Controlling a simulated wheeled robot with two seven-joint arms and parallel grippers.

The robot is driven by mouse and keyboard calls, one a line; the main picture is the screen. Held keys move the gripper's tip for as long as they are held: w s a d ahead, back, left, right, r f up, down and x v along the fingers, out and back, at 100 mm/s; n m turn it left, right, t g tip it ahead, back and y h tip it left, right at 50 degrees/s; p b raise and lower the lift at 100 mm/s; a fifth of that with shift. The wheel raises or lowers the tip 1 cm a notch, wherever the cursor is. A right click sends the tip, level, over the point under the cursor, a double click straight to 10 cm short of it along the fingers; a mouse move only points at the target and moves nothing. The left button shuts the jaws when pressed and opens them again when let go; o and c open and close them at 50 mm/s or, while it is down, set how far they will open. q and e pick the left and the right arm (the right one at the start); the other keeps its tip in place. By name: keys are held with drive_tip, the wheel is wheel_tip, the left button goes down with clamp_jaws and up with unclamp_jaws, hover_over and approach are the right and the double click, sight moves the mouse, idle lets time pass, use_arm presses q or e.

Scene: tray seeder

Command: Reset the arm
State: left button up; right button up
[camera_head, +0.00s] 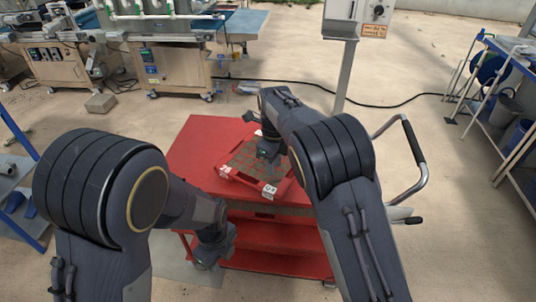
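My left arm reaches in from the left, and its gripper (207,262) hangs low in front of the red cart's left front corner, apart from the tray. Its fingers are too small and dark to tell open from shut. My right arm bends over the cart, and its gripper (268,152) points down over the red tray (228,177). Whether it touches the tray or holds anything I cannot tell. My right forearm and gripper hide part of the tray.
The red cart (200,140) stands ahead, with lower shelves and a metal push handle (418,160) on its right. A grey post with a control box (358,15) rises behind it. Machines (175,68) stand at the back left, and a blue-framed rack (515,150) at the right. Concrete floor lies between.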

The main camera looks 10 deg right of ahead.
drive_tip(key=shift+r, duration=0.4)
